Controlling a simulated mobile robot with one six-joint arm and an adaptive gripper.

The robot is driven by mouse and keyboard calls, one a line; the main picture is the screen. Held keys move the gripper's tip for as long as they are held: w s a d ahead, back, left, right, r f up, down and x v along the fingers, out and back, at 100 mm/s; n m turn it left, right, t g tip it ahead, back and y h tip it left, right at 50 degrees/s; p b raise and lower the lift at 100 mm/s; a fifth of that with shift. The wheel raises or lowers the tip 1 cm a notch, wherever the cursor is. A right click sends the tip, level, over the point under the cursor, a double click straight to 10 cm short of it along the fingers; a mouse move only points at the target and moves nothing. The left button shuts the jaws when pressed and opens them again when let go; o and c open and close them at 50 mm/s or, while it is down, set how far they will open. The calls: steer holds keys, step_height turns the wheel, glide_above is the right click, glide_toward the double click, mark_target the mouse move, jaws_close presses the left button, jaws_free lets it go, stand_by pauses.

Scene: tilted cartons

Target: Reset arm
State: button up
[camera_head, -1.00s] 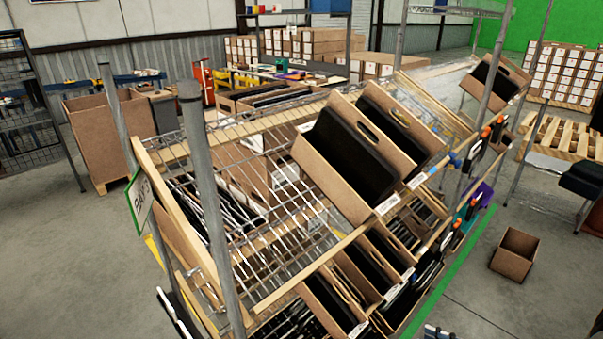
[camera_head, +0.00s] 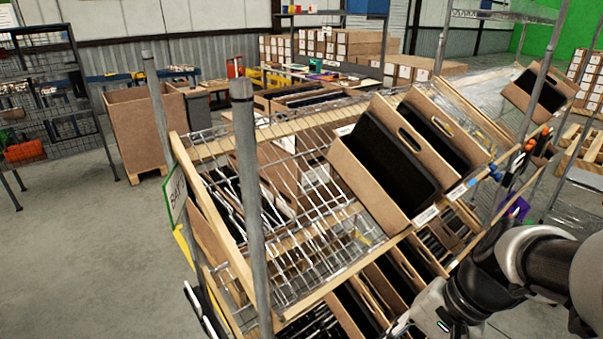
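My arm (camera_head: 500,275) reaches in from the right edge in the head view, in front of the lower right of the wire rack. Its end is at the bottom edge near the lower cartons. My gripper's fingers are cut off or hidden there, so I cannot see whether they are open or hold anything. Two tilted cartons with dark contents, a front one (camera_head: 352,188) and one behind it (camera_head: 440,108), lean side by side on the upper sloped shelf. My arm covers part of the lower shelf's cartons.
The rack's grey post (camera_head: 248,190) stands close in front. The upper wire shelf (camera_head: 295,225) has bare room left of the cartons. Another tilted carton (camera_head: 562,90) sits at the far right. A large open box (camera_head: 140,130) stands behind on the left. Grey floor is clear at left.

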steer(key=s+a+r+n+t+h, duration=0.1)
steer(key=s+r+n+t+h, duration=0.3)
steer(key=s+r+n, duration=0.2)
steer(key=shift+s+a+n+h, duration=0.15)
steer(key=shift+s+n+h, duration=0.2)
steer(key=shift+n, duration=0.65)
